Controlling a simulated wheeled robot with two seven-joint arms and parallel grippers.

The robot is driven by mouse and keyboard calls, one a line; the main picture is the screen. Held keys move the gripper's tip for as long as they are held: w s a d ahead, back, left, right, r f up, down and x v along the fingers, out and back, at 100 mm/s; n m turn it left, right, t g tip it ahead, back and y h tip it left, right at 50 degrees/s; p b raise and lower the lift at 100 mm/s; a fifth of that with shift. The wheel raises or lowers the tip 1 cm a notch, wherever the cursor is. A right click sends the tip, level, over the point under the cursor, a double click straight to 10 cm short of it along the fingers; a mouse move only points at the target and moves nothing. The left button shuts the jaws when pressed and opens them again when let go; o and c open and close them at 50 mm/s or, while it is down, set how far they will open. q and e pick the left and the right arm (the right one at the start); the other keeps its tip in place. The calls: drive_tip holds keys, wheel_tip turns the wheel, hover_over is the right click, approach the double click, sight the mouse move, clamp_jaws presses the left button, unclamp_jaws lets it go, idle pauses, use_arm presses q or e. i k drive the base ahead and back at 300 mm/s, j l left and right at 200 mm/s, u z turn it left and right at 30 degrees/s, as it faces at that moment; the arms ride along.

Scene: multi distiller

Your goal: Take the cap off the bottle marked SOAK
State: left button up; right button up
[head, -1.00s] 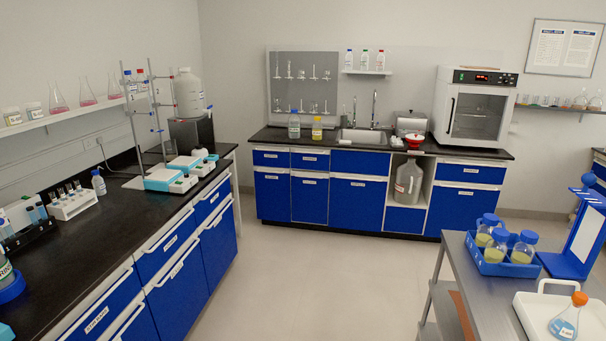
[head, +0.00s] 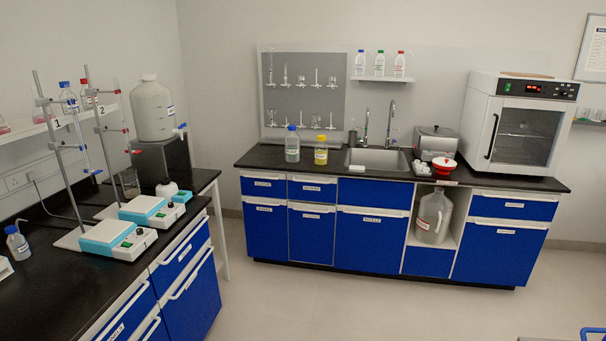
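Two capped bottles stand on the back counter left of the sink. One has a blue cap and pale contents (head: 292,147); the other has a yellow cap and yellow contents (head: 321,153). Their labels are too small to read, so I cannot tell whether either is marked SOAK. Three small bottles, capped blue (head: 360,64), green (head: 379,65) and red (head: 400,65), stand on the wall shelf, also unreadable. Neither of my grippers is in view.
The back counter (head: 260,158) holds a sink (head: 378,160), a red-and-white container (head: 444,167) and an oven (head: 520,125). The floor (head: 330,305) between is clear.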

sight(321, 148)
drive_tip(key=i, duration=3.5)
